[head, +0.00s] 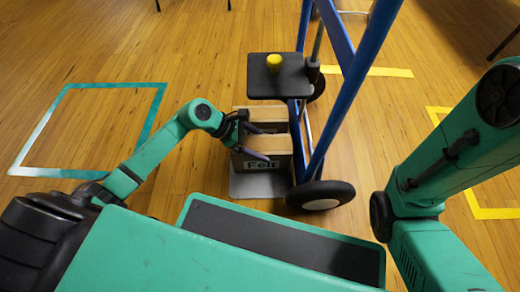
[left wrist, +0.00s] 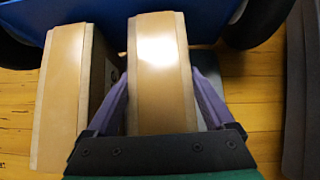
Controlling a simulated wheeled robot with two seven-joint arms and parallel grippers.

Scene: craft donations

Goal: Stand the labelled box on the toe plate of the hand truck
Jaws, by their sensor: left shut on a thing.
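A cardboard box (head: 262,162) with a label reading "Felt" on its near side is upright over the grey toe plate (head: 258,188) of the blue hand truck (head: 350,90). My left gripper (head: 258,142) is shut on this box, with purple fingers on its near and far sides. In the left wrist view the held box (left wrist: 160,70) is between the fingers (left wrist: 163,100). I cannot tell whether its base touches the plate. A second cardboard box (head: 262,111) stands just behind it, apart by a narrow gap; in the wrist view it is at left (left wrist: 65,90). My right gripper is out of view.
The truck's near wheel (head: 321,195) is right of the toe plate. A black square top (head: 278,76) with a yellow knob-like object (head: 273,63) is behind the boxes. A teal floor outline (head: 75,172) at left is empty. Yellow floor lines (head: 375,71) lie to the right.

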